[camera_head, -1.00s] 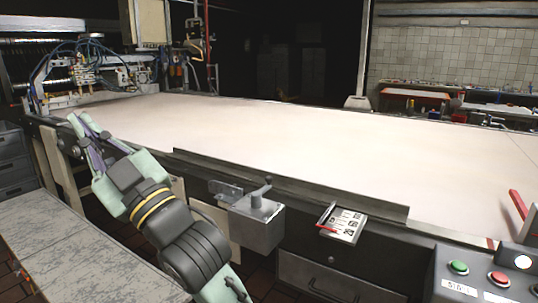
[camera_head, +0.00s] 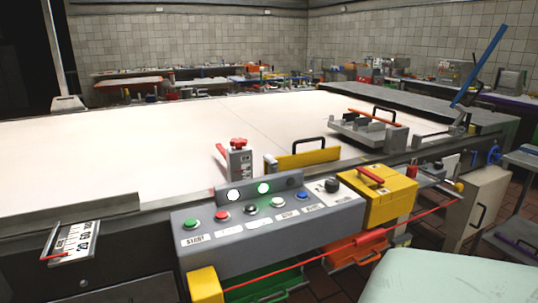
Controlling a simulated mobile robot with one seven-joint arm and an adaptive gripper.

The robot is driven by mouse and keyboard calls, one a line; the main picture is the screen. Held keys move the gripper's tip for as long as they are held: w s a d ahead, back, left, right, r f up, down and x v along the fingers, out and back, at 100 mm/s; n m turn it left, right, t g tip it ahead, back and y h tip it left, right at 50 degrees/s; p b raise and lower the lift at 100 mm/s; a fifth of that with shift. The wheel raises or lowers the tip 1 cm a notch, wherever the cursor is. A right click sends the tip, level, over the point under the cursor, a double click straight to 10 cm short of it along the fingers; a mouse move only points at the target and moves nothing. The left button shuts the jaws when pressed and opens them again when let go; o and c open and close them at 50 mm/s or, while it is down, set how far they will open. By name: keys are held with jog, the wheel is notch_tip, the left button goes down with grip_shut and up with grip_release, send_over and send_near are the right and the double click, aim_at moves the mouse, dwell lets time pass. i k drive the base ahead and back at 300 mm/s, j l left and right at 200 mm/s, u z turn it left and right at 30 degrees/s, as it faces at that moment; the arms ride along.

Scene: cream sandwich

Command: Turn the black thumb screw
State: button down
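I cannot make out a black thumb screw for certain. A black knob (camera_head: 332,185) sits at the right end of the grey control panel (camera_head: 225,250); I cannot tell whether it is a thumb screw. A red knob (camera_head: 239,143) tops a grey block (camera_head: 240,163) at the table's front edge. My gripper is not in view. A smooth pale green surface at the bottom right looks like part of my own arm.
The long white table (camera_head: 150,150) is mostly clear. A yellow block (camera_head: 378,196) with a red handle adjoins the panel. A red rod (camera_head: 310,275) runs along the front. A blue lever (camera_head: 480,65) rises at the right. A grey bench (camera_head: 515,240) stands at the right edge.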

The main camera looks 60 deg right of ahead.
aim_at(438, 166)
jog(key=z, duration=2.75)
jog(key=i+l+u, duration=0.15)
jog(key=i+l, duration=0.15)
jog(key=i+l+u, duration=0.15)
jog(key=i+l, duration=0.15)
jog(key=l, duration=0.15)
jog(key=i+l+u, duration=0.1)
jog(key=i+l, duration=0.2)
jog(key=l, duration=0.15)
jog(key=i+j, duration=0.8)
jog(key=j+u, duration=0.05)
jog(key=j, duration=0.05)
